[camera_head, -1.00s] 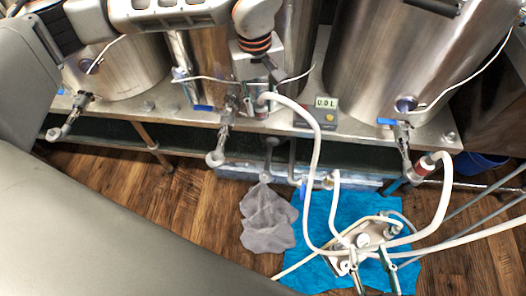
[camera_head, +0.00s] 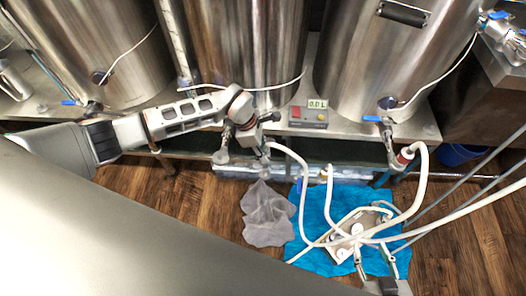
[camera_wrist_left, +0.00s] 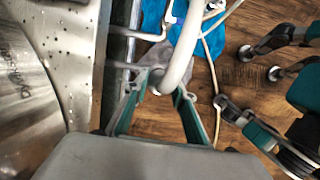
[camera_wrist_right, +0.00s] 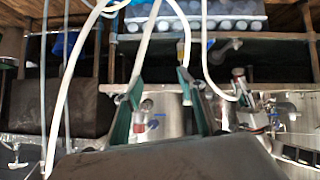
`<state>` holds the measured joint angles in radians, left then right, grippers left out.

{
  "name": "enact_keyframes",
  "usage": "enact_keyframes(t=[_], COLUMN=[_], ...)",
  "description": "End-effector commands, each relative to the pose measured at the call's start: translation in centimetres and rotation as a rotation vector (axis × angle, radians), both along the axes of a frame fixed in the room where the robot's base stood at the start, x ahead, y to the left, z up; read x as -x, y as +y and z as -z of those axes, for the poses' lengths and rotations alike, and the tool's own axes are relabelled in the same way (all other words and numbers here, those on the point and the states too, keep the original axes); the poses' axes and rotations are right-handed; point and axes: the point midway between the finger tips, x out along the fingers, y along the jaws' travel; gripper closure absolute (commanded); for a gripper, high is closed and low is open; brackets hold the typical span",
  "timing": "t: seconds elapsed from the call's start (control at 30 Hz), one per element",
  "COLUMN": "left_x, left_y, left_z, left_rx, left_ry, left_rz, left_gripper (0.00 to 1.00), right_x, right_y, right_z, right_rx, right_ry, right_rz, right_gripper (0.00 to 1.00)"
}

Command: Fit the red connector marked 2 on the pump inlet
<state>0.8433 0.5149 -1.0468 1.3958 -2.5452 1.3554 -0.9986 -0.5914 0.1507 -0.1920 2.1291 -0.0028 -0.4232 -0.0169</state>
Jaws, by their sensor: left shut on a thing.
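My left gripper (camera_head: 258,140) is low in front of the middle kettle, shut on the end of a white hose (camera_head: 301,185). The hose also shows between the fingers in the left wrist view (camera_wrist_left: 181,62). The held end's colour and mark cannot be read. A red-ringed connector (camera_head: 404,157) sits on another hose end at the right kettle's valve; its number is not legible. The pump (camera_head: 350,226) lies on a blue cloth, crossed by hoses; I cannot single out its inlet. My right gripper (camera_head: 374,264) is open and empty just in front of the pump.
A grey cloth (camera_head: 267,214) lies on the wooden floor left of the blue cloth (camera_head: 312,234). A small box with a display (camera_head: 309,115) stands on the bench between kettles. Kettle valves, such as the middle one (camera_head: 222,155), stick out over the bench edge. Hoses crowd the pump.

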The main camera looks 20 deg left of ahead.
Motion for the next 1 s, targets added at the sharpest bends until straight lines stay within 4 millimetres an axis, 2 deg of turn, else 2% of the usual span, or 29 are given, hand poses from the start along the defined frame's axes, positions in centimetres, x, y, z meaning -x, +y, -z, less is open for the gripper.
enact_keyframes(t=[0.27, 0.57, 0.7, 1.0], left_x=[0.4, 0.4, 0.2, 0.0], left_y=[-0.1, -0.1, 0.0, 0.0], left_z=[2.6, 5.8, 6.5, 7.2], left_rx=[0.002, 0.003, 0.001, 0.002], left_ry=[0.008, 0.010, 0.004, -0.001], left_rz=[-0.004, -0.002, -0.002, -0.002], left_gripper=[1.00, 1.00, 1.00, 1.00], right_x=[0.9, 0.3, -0.6, -0.8], right_y=[0.3, 1.4, 1.5, 1.5], right_z=[1.4, 1.0, 0.3, -0.2], right_rx=[-0.002, -0.024, -0.025, -0.027], right_ry=[0.023, 0.007, -0.013, -0.021], right_rz=[-0.008, -0.022, -0.025, -0.024], right_gripper=[0.60, 0.60, 0.60, 0.60])
